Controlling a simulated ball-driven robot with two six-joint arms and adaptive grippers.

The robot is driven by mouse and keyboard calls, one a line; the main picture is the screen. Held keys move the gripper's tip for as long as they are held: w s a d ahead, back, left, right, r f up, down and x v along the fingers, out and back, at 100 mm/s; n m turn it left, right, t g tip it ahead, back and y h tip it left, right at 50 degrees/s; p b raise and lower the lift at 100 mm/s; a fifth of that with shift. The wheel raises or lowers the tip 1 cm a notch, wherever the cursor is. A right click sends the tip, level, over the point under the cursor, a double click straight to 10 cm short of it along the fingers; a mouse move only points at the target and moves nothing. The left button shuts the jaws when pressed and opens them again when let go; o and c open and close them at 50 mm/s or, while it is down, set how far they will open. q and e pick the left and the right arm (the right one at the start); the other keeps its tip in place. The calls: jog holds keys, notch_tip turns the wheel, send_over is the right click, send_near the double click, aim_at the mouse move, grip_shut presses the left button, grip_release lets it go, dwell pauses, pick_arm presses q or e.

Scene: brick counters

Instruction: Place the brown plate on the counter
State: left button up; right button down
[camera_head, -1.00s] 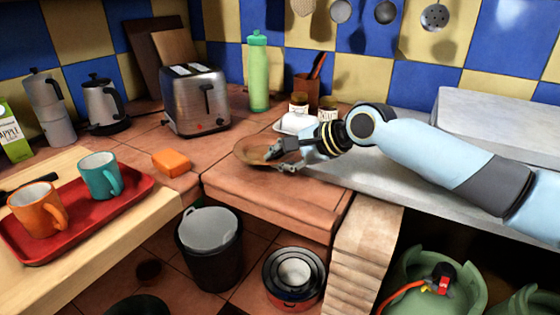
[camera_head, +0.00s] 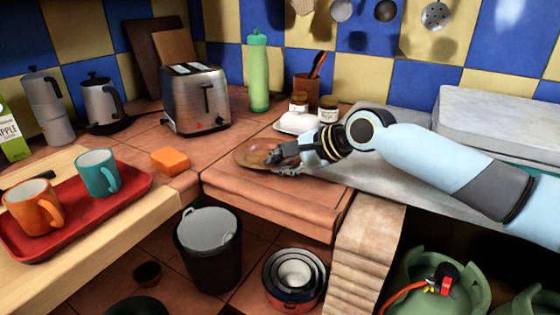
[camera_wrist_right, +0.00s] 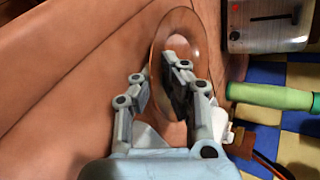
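The brown plate (camera_head: 252,157) lies on the terracotta counter (camera_head: 235,182), near its front edge and right of the orange sponge. It looks flat, with a glossy, see-through surface. My right gripper (camera_head: 279,163) is at the plate's right side, low over the counter. In the right wrist view the plate (camera_wrist_right: 178,22) shows as a narrow oval. The fingers of my right gripper (camera_wrist_right: 158,72) are apart there, one over the plate and one outside its rim, with a gap between them. They hide part of the plate. My left gripper is not in view.
A white dish (camera_head: 296,123) and jars (camera_head: 328,108) stand close behind the plate. A red tray (camera_head: 98,212) holds two mugs. Bare counter lies in front of the plate.

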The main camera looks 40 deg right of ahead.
jog(key=shift+s+f, duration=0.15)
jog(key=shift+f, duration=0.25)
jog(key=shift+s+f, duration=0.2)
jog(key=shift+f, duration=0.2)
jog(key=c, duration=1.4)
grip_release()
jog(key=shift+w+f, duration=0.15)
jog(key=shift+w, duration=0.05)
jog(key=v, duration=0.6)
jog(key=shift+s+d+r, duration=0.1)
jog(key=shift+r, duration=0.3)
jog(key=shift+s+r, duration=0.35)
jog(key=shift+r, duration=0.1)
